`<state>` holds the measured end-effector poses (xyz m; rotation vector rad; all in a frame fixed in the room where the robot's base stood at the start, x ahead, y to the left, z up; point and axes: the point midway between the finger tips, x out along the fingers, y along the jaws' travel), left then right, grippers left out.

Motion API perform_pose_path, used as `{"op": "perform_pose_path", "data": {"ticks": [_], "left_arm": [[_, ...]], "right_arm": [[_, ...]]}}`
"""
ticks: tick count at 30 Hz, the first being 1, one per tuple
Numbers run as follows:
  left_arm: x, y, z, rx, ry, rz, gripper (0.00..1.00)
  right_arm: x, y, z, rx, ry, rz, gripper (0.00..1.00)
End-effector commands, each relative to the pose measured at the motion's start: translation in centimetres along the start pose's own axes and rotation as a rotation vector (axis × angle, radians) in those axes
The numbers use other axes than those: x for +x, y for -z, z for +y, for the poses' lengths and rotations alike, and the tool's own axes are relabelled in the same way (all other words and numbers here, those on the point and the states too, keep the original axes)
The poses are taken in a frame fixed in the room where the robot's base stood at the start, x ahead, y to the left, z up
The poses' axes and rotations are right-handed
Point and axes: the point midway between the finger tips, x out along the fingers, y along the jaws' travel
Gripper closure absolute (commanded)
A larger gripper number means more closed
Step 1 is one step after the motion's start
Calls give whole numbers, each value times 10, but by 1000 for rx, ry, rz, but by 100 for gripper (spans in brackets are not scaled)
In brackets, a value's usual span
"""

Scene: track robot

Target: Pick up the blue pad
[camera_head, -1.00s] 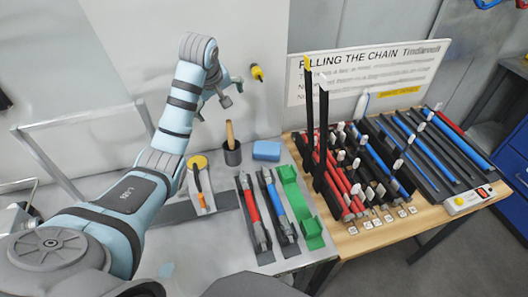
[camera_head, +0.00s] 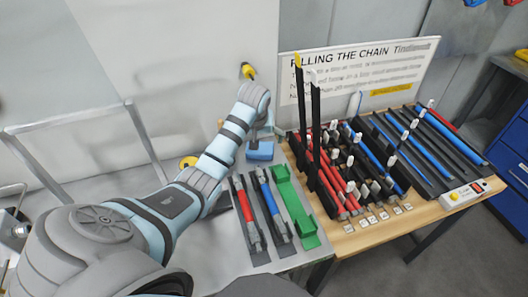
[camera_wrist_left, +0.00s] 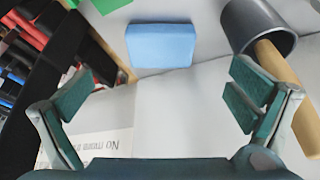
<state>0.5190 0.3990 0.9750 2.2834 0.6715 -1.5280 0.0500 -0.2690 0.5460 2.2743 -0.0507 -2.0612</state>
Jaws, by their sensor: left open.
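The blue pad (camera_head: 260,150) lies on the grey table at the back, left of the wooden table. In the wrist view the blue pad (camera_wrist_left: 161,45) is ahead of my left gripper (camera_wrist_left: 165,105), centred between its two fingers but beyond their tips. The left gripper is open, with nothing between its fingers. In the head view my left arm reaches over the table and its wrist hides most of the gripper, which is close to the pad. My right gripper does not show.
A grey cup (camera_wrist_left: 258,28) with a wooden handle stands right of the pad in the wrist view. A green holder (camera_head: 294,205) and red and blue tools lie in front of the pad. The wooden table (camera_head: 345,241) holds several rods. A sign (camera_head: 360,70) stands behind.

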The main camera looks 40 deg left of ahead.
Motion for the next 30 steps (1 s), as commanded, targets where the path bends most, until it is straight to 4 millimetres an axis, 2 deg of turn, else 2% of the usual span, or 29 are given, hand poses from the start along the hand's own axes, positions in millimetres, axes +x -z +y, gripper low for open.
{"op": "perform_pose_path", "data": {"ticks": [1,3,8,13,16,21,28,30], "left_arm": [[14,-2,0,-1,0,-3,0],[28,-1,1,-1,0,-1,0],[48,2,1,0,-1,-1,0],[82,5,0,0,-1,-1,0],[90,6,0,0,-1,1,0],[88,6,0,0,-1,2,0],[88,6,0,0,-1,2,37],[88,6,0,0,-1,2,40]], "right_arm": [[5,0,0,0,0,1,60],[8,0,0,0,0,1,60],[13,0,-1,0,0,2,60],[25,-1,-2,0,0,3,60],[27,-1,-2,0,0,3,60],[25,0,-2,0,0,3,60],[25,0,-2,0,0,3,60],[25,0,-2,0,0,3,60]]}}
